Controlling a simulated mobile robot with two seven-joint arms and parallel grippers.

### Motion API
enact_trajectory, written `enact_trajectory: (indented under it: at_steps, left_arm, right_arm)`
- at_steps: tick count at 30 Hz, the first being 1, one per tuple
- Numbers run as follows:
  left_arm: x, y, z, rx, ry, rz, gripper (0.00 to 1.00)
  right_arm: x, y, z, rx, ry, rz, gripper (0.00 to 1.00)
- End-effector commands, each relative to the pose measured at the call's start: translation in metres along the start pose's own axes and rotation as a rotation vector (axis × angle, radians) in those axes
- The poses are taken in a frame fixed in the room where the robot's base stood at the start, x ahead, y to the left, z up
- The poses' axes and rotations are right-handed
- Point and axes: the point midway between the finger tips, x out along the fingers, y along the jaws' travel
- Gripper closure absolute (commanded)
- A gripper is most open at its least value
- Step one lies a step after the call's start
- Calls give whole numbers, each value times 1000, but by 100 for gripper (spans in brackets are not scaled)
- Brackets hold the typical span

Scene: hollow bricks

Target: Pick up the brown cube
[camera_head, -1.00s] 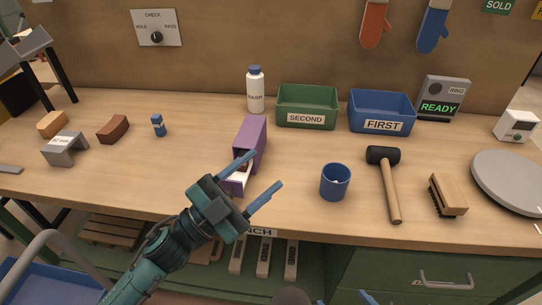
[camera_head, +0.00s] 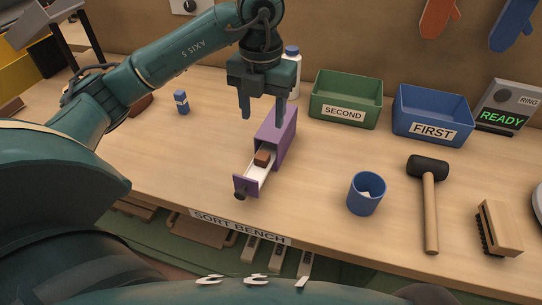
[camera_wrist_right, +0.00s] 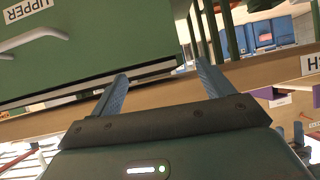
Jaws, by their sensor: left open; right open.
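The brown cube (camera_head: 263,158) sits inside the pulled-out white tray of a small purple drawer box (camera_head: 277,132). The drawer front (camera_head: 246,184) with its dark knob faces the near edge of the bench. My left gripper (camera_head: 263,112) is open and empty, pointing down, and in the head view it appears over the rear part of the purple box, beyond the cube. My right gripper (camera_wrist_right: 162,76) is open and empty in the right wrist view, near the green cabinet front under the bench. The cube is not visible there.
A blue cup (camera_head: 366,194) stands right of the drawer. The bench left of the drawer is clear.

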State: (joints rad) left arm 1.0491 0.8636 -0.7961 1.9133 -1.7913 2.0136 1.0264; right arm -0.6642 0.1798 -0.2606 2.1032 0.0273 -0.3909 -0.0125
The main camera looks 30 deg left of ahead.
Motion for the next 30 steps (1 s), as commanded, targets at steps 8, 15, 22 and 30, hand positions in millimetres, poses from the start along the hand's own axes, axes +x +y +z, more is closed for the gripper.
enact_trajectory:
  at_steps: [8, 15, 22, 30]
  left_arm:
    - [53, -1, -2, 3, 6, -5, 47]
    - [69, 0, -2, 4, 5, -5, 47]
    - [102, 5, -4, 5, 6, -5, 47]
    - [117, 5, -3, 5, 3, -6, 47]
  right_arm:
    - [2, -5, 4, -4, 14, -18, 20]
    - [0, -6, 2, 3, 17, -20, 20]
    - [-2, -3, 0, -5, 12, -10, 20]
    - [0, -2, 5, 1, 0, -5, 20]
